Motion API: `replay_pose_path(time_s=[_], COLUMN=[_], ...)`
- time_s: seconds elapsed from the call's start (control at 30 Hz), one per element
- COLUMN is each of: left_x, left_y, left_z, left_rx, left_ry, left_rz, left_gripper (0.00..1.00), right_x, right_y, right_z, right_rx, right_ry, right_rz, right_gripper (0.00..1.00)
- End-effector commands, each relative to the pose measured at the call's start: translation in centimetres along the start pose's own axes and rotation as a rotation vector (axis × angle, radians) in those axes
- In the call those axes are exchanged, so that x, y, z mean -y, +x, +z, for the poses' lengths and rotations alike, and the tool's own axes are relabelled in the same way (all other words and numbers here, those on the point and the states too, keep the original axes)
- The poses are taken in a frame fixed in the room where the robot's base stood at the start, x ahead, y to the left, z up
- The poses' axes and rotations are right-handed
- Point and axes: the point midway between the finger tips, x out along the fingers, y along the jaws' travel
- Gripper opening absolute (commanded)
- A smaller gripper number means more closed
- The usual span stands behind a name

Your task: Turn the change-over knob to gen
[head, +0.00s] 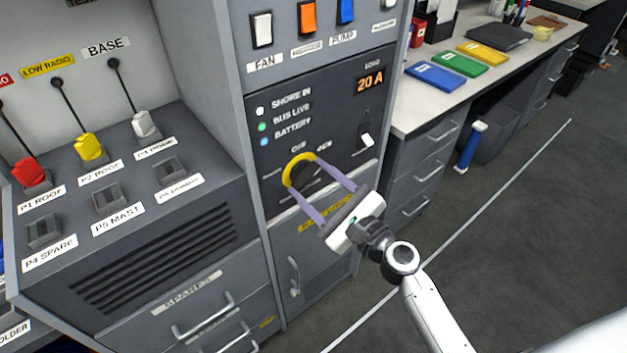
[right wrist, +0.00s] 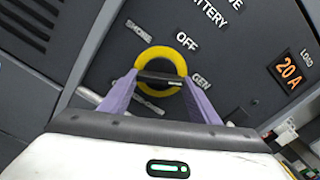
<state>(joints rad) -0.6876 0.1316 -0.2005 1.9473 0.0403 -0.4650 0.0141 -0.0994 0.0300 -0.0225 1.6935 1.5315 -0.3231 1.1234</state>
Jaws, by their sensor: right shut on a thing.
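The change-over knob is a black knob (head: 301,172) inside a yellow ring (right wrist: 160,54), on the dark panel of the grey cabinet. In the right wrist view its labels are SHORE at upper left, OFF above and GEN at right; another label below is partly hidden. My right gripper (head: 305,175) reaches the knob from the lower right, its two purple fingers on either side of it. It is shut on the knob, and the right wrist view shows the dark grip (right wrist: 160,76) between the fingertips. I cannot tell where the knob points. My left gripper is not in view.
Above the knob are indicator lamps, a 20 A load display (head: 370,80), a small white switch (head: 366,140) and coloured rockers. A plug panel (head: 130,190) stands at left.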

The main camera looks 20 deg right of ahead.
Motion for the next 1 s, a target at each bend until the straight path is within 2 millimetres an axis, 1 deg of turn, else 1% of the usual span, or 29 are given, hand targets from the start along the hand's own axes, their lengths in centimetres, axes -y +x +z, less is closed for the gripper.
replay_pose_path(time_s=[0.43,0.47,0.53,0.57,0.87,0.97,1.0], left_x=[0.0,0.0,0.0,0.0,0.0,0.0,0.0], left_y=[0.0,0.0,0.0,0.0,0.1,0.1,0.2], left_z=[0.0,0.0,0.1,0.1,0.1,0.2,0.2], left_rx=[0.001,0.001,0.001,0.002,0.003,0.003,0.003], left_ry=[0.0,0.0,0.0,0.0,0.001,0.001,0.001], left_rz=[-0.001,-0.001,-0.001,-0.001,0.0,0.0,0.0], left_gripper=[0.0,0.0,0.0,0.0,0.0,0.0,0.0], right_x=[-0.1,-0.1,-0.1,-0.1,0.0,-0.1,-0.1], right_y=[0.0,0.0,0.0,0.0,-0.2,-1.0,-1.6], right_z=[-0.1,-0.1,-0.1,-0.1,-0.1,-0.1,-0.2], right_rx=[-0.001,-0.001,-0.001,-0.001,-0.001,-0.002,-0.003], right_ry=[0.014,0.015,0.014,0.013,0.011,0.01,0.01], right_rz=[0.001,0.001,0.001,0.0,0.0,0.0,0.0], right_gripper=[0.34,0.61,0.73,0.75,0.75,0.75,0.75])
